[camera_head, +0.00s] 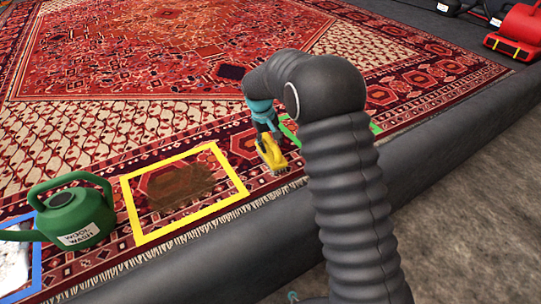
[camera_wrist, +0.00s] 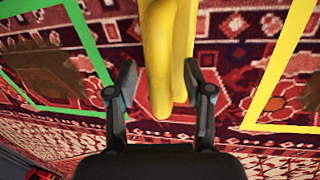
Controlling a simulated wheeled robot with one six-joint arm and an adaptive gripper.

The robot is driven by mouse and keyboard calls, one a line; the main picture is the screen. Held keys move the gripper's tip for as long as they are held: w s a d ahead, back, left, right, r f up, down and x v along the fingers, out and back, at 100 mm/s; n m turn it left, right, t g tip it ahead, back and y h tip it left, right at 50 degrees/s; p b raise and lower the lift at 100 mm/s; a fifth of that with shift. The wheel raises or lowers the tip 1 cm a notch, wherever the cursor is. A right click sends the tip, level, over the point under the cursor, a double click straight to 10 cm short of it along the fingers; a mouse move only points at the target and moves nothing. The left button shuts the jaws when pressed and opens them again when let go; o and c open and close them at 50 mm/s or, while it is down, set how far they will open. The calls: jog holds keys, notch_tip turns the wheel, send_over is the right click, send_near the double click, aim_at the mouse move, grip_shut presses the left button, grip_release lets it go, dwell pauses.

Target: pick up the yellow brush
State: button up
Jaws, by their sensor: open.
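The yellow brush (camera_head: 271,152) stands on the rug near its front edge, just right of the yellow frame, with pale bristles at its lower end. In the wrist view its yellow handle (camera_wrist: 163,62) reaches down from the top edge and ends between my fingers. My gripper (camera_wrist: 160,85) is open, with one finger on each side of the brush and a gap visible at the left. I cannot tell whether the right finger touches it. In the head view my gripper (camera_head: 266,128) is directly above the brush, and its fingertips are hard to make out.
A yellow frame (camera_head: 132,212) surrounds a brown stain (camera_head: 180,185) on the patterned rug (camera_head: 130,60). A green frame (camera_wrist: 92,50) lies on the other side. A green watering can (camera_head: 75,217) and a blue frame (camera_head: 37,262) are at left. A dark padded kerb (camera_head: 440,145) borders the rug.

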jog(key=shift+f, duration=0.1)
grip_shut()
dwell(0.4)
jog(key=shift+r, duration=0.45)
notch_tip(320, 180, up, 4)
jog(key=shift+f+p, duration=0.2)
jog(key=shift+p, duration=0.3)
jog(key=s+d+r, duration=0.2)
jog(key=d+r, duration=0.1)
jog(key=d, duration=0.2)
jog(key=s+d+r+p, duration=0.1)
jog(key=d+r, duration=0.2)
jog(key=d, duration=0.3)
jog(key=shift+s+r, duration=0.3)
jog(key=shift+s, duration=0.05)
